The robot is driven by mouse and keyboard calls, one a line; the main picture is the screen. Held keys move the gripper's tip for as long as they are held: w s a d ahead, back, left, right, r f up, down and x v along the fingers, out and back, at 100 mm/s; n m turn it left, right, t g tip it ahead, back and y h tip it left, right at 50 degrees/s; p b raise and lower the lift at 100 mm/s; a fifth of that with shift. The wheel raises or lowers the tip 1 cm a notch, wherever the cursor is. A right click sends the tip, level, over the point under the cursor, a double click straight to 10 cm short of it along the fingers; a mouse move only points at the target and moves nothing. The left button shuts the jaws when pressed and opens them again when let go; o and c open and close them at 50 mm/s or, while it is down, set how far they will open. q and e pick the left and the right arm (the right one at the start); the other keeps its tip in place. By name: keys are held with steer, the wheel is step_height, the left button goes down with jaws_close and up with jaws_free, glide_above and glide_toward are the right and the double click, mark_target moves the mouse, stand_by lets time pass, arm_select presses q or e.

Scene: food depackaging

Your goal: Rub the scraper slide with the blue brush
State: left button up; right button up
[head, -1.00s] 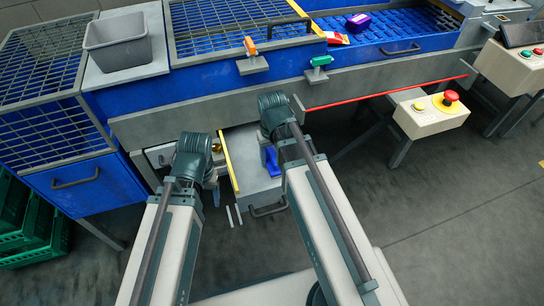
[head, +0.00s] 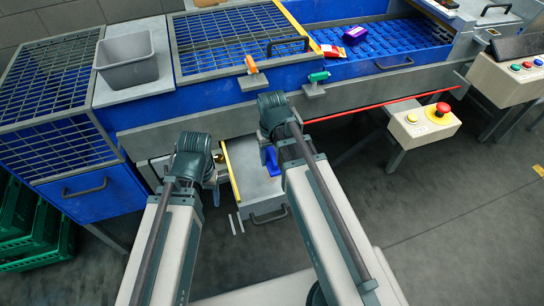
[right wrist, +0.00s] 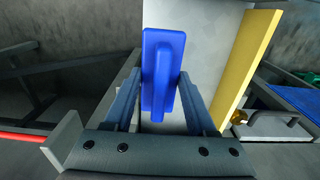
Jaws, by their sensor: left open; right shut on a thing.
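The blue brush (right wrist: 163,60) is held in my right gripper (right wrist: 160,100), whose two fingers close on its sides in the right wrist view. In the head view part of the brush (head: 271,160) shows beside my right arm, which hides the right fingertips. The scraper slide appears to be the pale grey drawer-like panel (head: 258,186) with a yellow edge strip and a front handle; it also shows behind the brush in the right wrist view (right wrist: 208,40). Whether brush and slide touch cannot be told. My left gripper (head: 211,180) is open, left of the slide, partly hidden.
Blue machine housing with wire grids stands behind. A grey bin (head: 127,62), an orange-handled tool (head: 251,65) and a green-handled one (head: 318,77) are on it. A button box (head: 424,124) is at right; green crates (head: 35,232) are at left. Open floor lies front right.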

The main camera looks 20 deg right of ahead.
mark_target(272, 154)
steer(key=shift+r+p, duration=1.55)
steer(key=shift+f, duration=0.1)
steer(key=shift+f, duration=0.1)
